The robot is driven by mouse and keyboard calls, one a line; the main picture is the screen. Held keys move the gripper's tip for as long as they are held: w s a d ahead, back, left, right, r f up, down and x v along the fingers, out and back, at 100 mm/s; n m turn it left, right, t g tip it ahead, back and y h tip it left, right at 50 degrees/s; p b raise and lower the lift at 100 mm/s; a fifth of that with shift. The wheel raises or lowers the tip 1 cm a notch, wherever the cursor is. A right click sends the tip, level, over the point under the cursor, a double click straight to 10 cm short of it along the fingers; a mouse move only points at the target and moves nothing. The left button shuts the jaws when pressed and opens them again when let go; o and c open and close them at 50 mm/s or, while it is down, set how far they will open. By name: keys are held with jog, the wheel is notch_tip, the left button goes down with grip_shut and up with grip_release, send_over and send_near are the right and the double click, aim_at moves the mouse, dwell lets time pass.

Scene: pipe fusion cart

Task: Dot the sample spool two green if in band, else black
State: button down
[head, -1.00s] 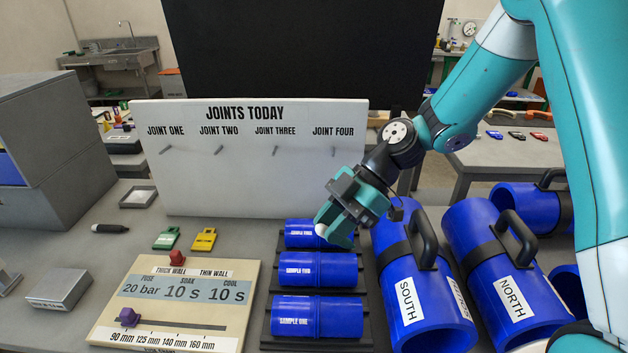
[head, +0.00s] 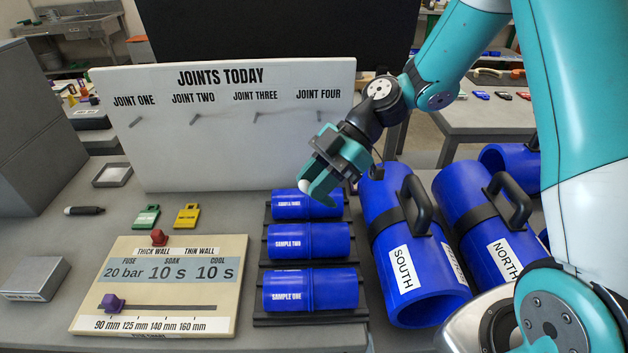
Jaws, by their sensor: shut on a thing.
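The sample two spool (head: 335,241) is a blue pipe piece with a raised middle ring, lying in the middle of a dark rack (head: 262,310). The sample one spool (head: 335,290) lies nearer me, and the sample three spool (head: 283,212) lies behind. I see no dot on sample two. My gripper (head: 322,188) is over the far right of sample three, shut on a white-tipped thing (head: 304,187). The fingers hide most of it, and I cannot tell its colour. A black marker (head: 84,210) lies on the table at the left.
A fusion chart board (head: 85,318) with purple and red sliders lies left of the rack. Green (head: 146,218) and yellow (head: 187,216) tags lie behind it. The JOINTS TODAY board (head: 225,150) rises behind.

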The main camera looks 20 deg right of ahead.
jog(key=shift+f+b, duration=2.6)
jog(key=shift+f, duration=0.35)
jog(key=shift+f, duration=0.2)
jog(key=shift+r, duration=0.15)
jog(key=shift+r+p, duration=2.1)
jog(key=shift+r, duration=1.35)
jog(key=shift+s+f, duration=0.1)
